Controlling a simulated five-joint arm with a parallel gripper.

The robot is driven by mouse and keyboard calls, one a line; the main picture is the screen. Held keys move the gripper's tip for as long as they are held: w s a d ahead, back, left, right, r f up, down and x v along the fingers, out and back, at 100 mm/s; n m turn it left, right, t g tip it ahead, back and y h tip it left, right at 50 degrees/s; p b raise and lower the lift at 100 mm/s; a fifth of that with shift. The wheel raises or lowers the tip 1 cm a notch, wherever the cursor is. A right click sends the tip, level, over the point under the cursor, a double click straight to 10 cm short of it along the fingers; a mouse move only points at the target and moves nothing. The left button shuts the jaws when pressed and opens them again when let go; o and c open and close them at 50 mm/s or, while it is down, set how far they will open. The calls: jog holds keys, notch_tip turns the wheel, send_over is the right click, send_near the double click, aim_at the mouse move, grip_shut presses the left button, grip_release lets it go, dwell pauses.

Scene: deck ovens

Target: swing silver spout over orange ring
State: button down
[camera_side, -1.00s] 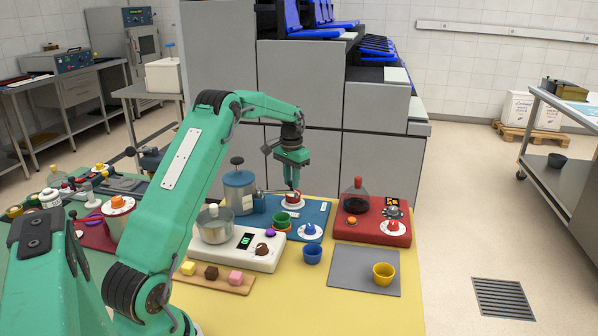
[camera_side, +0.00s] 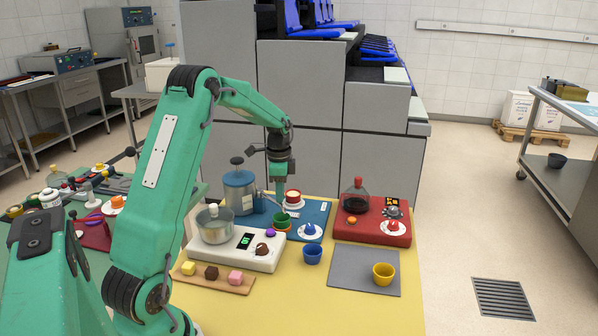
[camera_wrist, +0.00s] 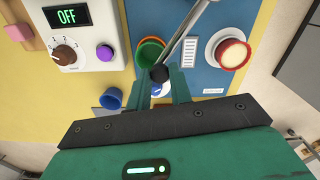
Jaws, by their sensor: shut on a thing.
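A silver spout (camera_wrist: 183,38) with a black knob (camera_wrist: 160,72) at its end reaches out from the blue-grey canister (camera_side: 239,192). My gripper (camera_wrist: 162,84) is shut on the spout's knob end, with one finger on each side. In the side view my gripper (camera_side: 280,191) hangs just behind a green cup (camera_side: 282,217). The orange ring (camera_side: 283,229) shows as a rim around the green cup's base. In the wrist view the knob overlaps the near edge of the green cup (camera_wrist: 149,52), and part of the ring is hidden.
A cream-topped red piece (camera_side: 293,197) stands on a white disc on the blue mat. A blue cup (camera_side: 312,253), a white scale with a pot (camera_side: 214,226), and a red station (camera_side: 372,223) stand close by. The grey mat (camera_side: 350,272) is mostly clear.

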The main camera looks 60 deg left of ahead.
jog(key=shift+s+d+m, duration=0.1)
jog(key=shift+s+m, duration=0.3)
jog(key=shift+m, duration=0.2)
jog(key=c, duration=1.3)
grip_release()
jog(key=shift+o, duration=0.2)
jog(key=shift+r, duration=0.1)
jog(key=shift+r, duration=3.85)
